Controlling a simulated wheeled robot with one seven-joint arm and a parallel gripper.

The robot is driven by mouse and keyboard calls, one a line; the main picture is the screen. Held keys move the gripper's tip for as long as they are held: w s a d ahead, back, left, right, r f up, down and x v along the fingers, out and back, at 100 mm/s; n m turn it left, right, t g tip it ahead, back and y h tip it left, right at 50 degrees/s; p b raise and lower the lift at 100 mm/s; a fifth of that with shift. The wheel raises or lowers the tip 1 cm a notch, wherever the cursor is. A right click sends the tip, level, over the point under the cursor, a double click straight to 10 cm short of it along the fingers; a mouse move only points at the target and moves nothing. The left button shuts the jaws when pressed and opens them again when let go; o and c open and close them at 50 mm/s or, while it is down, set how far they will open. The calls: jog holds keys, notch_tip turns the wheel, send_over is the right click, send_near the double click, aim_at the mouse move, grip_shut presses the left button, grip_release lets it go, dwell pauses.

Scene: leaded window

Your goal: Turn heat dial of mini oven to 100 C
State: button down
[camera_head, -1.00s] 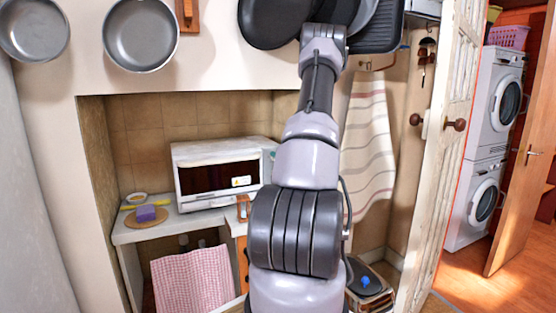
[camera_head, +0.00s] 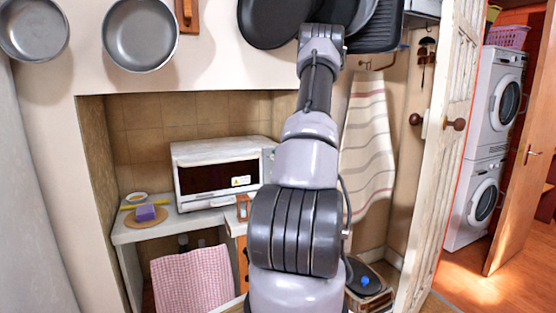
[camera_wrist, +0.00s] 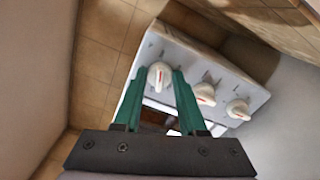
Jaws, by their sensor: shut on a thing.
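The white mini oven (camera_head: 215,180) stands on the counter in the head view, its door shut. The middle dial (camera_wrist: 204,94) and the right dial (camera_wrist: 238,109) are free, the middle one close beside the right finger. The panel print is too small to read. In the head view my arm hides the gripper and most of the panel.
A purple sponge (camera_head: 145,213) lies on a round board left of the oven. A checked pink cloth (camera_head: 192,280) hangs below the counter. Pans hang above.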

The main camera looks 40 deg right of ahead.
jog(key=c, duration=0.5)
grip_release()
jog(key=v, duration=1.1)
jog(key=shift+d, duration=0.1)
